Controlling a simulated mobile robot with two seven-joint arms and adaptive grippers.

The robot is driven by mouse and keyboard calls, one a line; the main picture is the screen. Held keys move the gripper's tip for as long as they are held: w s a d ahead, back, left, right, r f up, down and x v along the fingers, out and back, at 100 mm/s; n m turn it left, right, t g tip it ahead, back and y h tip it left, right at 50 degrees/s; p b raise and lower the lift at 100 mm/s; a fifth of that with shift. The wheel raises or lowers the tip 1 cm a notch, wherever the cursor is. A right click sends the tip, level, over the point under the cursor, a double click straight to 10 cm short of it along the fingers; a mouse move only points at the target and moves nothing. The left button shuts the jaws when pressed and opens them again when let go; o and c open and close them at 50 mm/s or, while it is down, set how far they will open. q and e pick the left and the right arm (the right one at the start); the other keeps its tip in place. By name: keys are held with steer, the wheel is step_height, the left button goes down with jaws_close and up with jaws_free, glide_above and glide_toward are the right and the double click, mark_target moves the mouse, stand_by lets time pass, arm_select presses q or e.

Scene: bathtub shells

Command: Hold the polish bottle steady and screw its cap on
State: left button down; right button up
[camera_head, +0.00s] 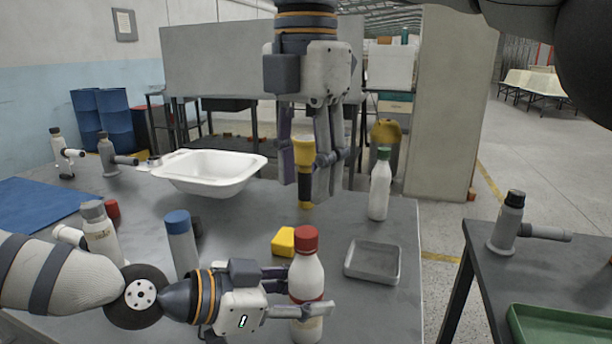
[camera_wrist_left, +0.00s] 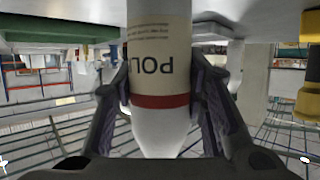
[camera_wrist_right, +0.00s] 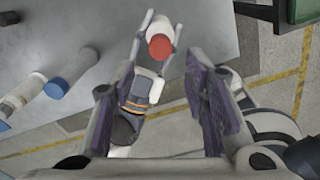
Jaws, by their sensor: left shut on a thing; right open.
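The polish bottle (camera_head: 309,277) is white with a cream label and a red band. My left gripper (camera_head: 306,293) is shut around its body and holds it upright at the table's near side. In the left wrist view the bottle (camera_wrist_left: 160,65) fills the space between the fingers, its label upside down. A red cap (camera_head: 306,239) sits on top of the bottle; how tightly it is threaded I cannot tell. My right gripper (camera_head: 318,180) points down above the table, behind the bottle, open and empty. In the right wrist view the red cap (camera_wrist_right: 160,47) lies beyond the fingertips.
A blue-capped bottle (camera_head: 181,245) and a grey-capped bottle (camera_head: 101,234) stand to the left. A yellow block (camera_head: 284,242) and grey tray (camera_head: 373,262) flank the polish bottle. A yellow-and-black flashlight-like object (camera_head: 304,153) and green-capped bottle (camera_head: 380,187) stand behind. A white basin (camera_head: 210,172) is back left.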

mark_target(306, 232)
step_height(306, 232, down, 8)
steer(key=shift+r, duration=0.15)
stand_by(0.3)
